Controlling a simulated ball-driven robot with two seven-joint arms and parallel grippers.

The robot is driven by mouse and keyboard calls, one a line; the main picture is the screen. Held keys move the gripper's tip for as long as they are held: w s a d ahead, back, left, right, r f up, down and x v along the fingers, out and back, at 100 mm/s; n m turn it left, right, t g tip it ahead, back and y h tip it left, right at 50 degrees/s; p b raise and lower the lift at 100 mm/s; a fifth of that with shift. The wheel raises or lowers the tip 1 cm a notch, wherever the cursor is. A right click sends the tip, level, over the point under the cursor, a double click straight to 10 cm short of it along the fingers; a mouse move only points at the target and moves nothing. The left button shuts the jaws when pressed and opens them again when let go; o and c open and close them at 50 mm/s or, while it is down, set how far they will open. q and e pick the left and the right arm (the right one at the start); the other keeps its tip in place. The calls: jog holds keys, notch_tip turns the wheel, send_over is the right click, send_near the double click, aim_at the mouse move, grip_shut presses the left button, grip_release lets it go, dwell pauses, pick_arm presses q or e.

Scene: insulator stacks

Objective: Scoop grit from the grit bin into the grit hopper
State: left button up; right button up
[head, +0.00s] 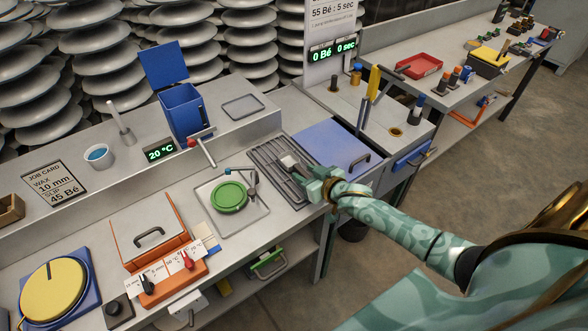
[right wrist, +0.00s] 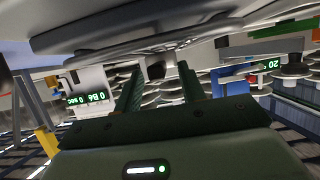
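My right gripper (head: 316,182) is low over the bench, at the right end of a dark slatted grate (head: 262,160). In the right wrist view its two dark green fingers (right wrist: 160,88) stand apart, with nothing clearly held between them. A small pale grey piece (head: 288,161) shows over the grate just beyond the fingers; I cannot tell whether it touches them. No grit is visible, and I cannot tell for sure which container is the grit bin or hopper. A blue open-lidded box (head: 182,112) stands on the raised shelf. A blue lidded box (head: 328,146) is beside my gripper. My left gripper is out of view.
An orange box with a grey lid (head: 146,228), a green disc (head: 229,197) on a tray and a yellow disc (head: 52,290) stand to the left. A red tray (head: 420,66) is on the far right bench. Upright tools (head: 374,84) rise behind my gripper.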

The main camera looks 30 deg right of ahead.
aim_at(303, 171)
jog(key=shift+x, duration=1.15)
jog(key=shift+s, duration=0.1)
grip_shut()
jog(key=shift+r, duration=0.55)
notch_tip(303, 171, up, 3)
jog(key=shift+f+p, duration=0.1)
jog(key=shift+p, duration=0.7)
jog(key=s+d+r+p, duration=0.2)
jog(key=s+r, duration=0.2)
jog(key=s, duration=0.2)
jog(key=s+d+r+p, duration=0.2)
jog(key=s+r+p, duration=0.1)
jog(key=s+r, duration=0.2)
jog(key=shift+s+d, duration=0.35)
jog(key=shift+s, duration=0.75)
